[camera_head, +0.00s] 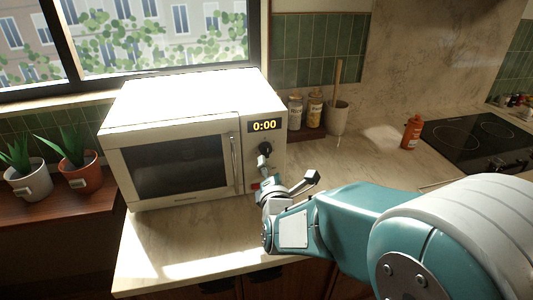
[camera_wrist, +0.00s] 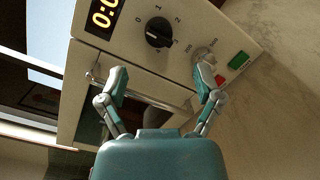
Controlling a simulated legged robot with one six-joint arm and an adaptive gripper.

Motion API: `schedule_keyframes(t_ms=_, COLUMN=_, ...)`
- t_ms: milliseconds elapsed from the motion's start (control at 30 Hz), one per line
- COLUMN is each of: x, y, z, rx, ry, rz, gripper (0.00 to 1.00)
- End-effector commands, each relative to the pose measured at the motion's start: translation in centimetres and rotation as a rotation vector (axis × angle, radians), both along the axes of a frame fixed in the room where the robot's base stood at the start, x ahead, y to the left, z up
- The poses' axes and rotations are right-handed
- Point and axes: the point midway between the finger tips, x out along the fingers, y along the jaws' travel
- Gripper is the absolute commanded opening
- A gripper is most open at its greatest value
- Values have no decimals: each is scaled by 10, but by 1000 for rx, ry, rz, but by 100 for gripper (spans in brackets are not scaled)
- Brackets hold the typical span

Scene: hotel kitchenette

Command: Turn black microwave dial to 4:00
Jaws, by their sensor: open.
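The white microwave (camera_head: 180,115) stands on the counter with its door closed, and its display (camera_head: 264,126) reads 0:00. The black dial (camera_head: 265,148) is below the display on the right panel. In the wrist view the black dial (camera_wrist: 158,32) shows a printed scale around it with several numbers; its exact setting is hard to read. A second, silver knob (camera_wrist: 203,56) sits beside it. My gripper (camera_wrist: 162,84) is open and empty in front of the panel. One fingertip is close to the silver knob; contact cannot be told. In the head view my gripper (camera_head: 268,168) is just below the black dial.
Green (camera_wrist: 239,60) and red (camera_wrist: 220,79) buttons are past the silver knob. The door handle (camera_head: 235,160) is left of the panel. Jars (camera_head: 314,110) and a utensil crock (camera_head: 338,118) stand behind on the right.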

Motion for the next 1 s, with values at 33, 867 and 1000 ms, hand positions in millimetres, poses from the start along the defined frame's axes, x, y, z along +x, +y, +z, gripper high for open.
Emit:
schedule_keyframes(t_ms=33, x=11, y=1, z=-1, rx=0, ry=0, rz=-1, gripper=84)
schedule_keyframes(t_ms=867, x=67, y=10, z=0, rx=2, ry=1, rz=1, gripper=30)
schedule_keyframes(t_ms=1000, x=67, y=10, z=0, rx=1, ry=2, rz=0, gripper=2)
